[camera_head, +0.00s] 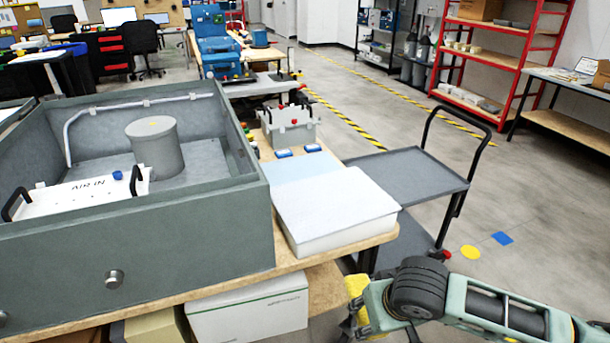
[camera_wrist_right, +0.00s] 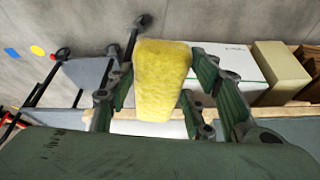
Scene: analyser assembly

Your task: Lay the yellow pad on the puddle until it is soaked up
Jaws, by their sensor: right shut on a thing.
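The yellow pad (camera_head: 355,285) is a thick, rough block at the bottom of the head view, partly hidden by my right arm. It also shows in the right wrist view (camera_wrist_right: 162,80), upright between the fingers. My right gripper (camera_head: 358,316) is shut on the pad and holds it in front of the bench's right end, beside the white storage box. In the right wrist view its green fingers (camera_wrist_right: 160,88) stand on both sides of the pad. I cannot make out a puddle in either view. My left gripper is in neither view.
A large grey open enclosure (camera_head: 150,245) and a white slab (camera_head: 335,205) stand on the wooden bench. A white box (camera_head: 250,310) is below. A grey cart (camera_head: 415,170) with a black handle stands right of the bench. Floor beyond has a yellow disc (camera_head: 470,252) and blue square (camera_head: 502,238).

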